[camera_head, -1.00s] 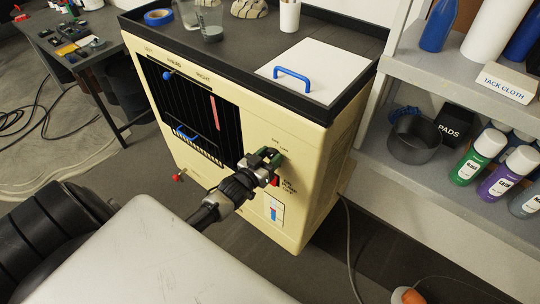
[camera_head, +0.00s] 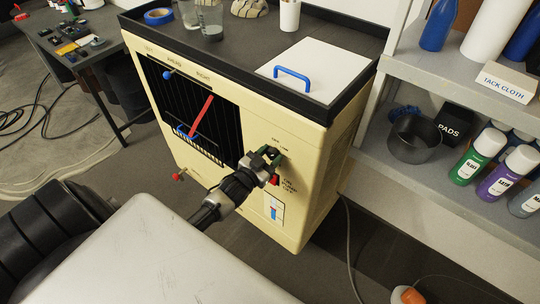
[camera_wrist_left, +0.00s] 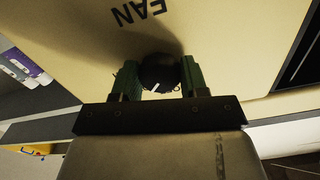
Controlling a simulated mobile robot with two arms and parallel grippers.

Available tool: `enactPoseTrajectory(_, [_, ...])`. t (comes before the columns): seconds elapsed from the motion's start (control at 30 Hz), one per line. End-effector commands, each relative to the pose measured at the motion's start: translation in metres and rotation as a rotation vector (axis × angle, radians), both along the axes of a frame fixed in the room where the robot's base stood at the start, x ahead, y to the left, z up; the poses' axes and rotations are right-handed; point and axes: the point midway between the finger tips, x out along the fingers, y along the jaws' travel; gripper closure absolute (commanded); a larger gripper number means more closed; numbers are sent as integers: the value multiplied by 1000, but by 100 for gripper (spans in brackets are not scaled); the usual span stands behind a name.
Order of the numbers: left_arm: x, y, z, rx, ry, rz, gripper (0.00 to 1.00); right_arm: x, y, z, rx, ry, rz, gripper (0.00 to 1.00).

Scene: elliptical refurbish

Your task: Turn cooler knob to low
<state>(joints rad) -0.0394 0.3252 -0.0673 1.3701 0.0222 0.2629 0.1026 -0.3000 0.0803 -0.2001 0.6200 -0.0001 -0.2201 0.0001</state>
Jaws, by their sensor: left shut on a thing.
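The cooler (camera_head: 225,95) is a cream cabinet with a dark grille and a black top tray. Its knob (camera_wrist_left: 160,72) is round and black with a white pointer mark, below the word FAN in the left wrist view. My left gripper (camera_head: 268,158) is at the upper right of the cooler's front panel. In the left wrist view its green fingers (camera_wrist_left: 158,82) stand on both sides of the knob, shut on it. In the head view the gripper hides the knob and part of its labels. My right gripper is not in view.
A blue-handled white lid (camera_head: 320,68), cups and blue tape (camera_head: 158,17) are on the cooler's top. A grey shelf (camera_head: 440,190) with spray cans stands at right. A red-tipped stub (camera_head: 178,176) sticks out at the cooler's lower left. A cable lies on the floor.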

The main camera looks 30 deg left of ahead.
Motion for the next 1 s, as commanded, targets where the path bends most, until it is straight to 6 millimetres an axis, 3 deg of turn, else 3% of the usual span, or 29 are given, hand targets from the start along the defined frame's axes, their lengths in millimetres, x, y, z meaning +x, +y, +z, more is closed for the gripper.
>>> enactPoseTrajectory(0.03, [0, 0, 0, -1, -1, 0, 55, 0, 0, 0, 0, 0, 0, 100])
enactPoseTrajectory(0.2, [0, 0, 0, -1, 0, 0, 31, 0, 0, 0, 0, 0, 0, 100])
enactPoseTrajectory(0.57, [-7, 0, -1, -1, 1, 0, 31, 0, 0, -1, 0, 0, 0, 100])
enactPoseTrajectory(1.0, [-84, 6, -2, 0, 3, 0, 31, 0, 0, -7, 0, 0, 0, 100])
